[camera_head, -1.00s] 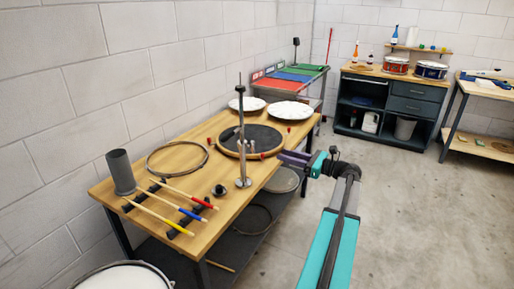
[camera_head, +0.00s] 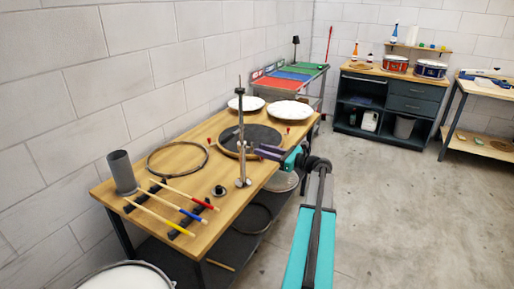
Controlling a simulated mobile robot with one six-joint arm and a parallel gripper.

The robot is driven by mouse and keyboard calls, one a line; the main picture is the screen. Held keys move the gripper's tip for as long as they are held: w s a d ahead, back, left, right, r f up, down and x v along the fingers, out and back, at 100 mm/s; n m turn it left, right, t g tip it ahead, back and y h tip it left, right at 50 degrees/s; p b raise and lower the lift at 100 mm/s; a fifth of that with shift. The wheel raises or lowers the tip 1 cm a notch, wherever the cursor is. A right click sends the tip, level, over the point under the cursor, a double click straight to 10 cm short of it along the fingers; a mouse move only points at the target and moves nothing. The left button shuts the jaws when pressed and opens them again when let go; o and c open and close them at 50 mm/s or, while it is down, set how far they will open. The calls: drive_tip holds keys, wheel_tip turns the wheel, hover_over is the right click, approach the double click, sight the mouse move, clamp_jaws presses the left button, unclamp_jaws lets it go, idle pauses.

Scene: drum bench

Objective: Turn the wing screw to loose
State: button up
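A metal stand (camera_head: 240,165) rises upright from the wooden bench, with a round foot, a thin dark rod above and a collar partway up. The wing screw appears to be at that collar (camera_head: 241,147), but it is too small to make out its wings or its angle. My gripper (camera_head: 257,150), with purple fingers, reaches in from the right at collar height. Its fingertips are at or very near the right side of the collar. I cannot tell whether they touch the screw or how far apart they are.
The bench (camera_head: 222,215) also holds a drum hoop (camera_head: 177,158), a grey cylinder (camera_head: 122,172), drumsticks, a dark round drum piece behind the stand and white drumheads (camera_head: 289,110). A wall runs along the bench's far left side. Open floor (camera_head: 400,220) lies to the right.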

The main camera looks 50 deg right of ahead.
sight(250, 148)
drive_tip(key=shift+p+x, duration=0.35)
drive_tip(key=shift+x, duration=1.5)
clamp_jaws()
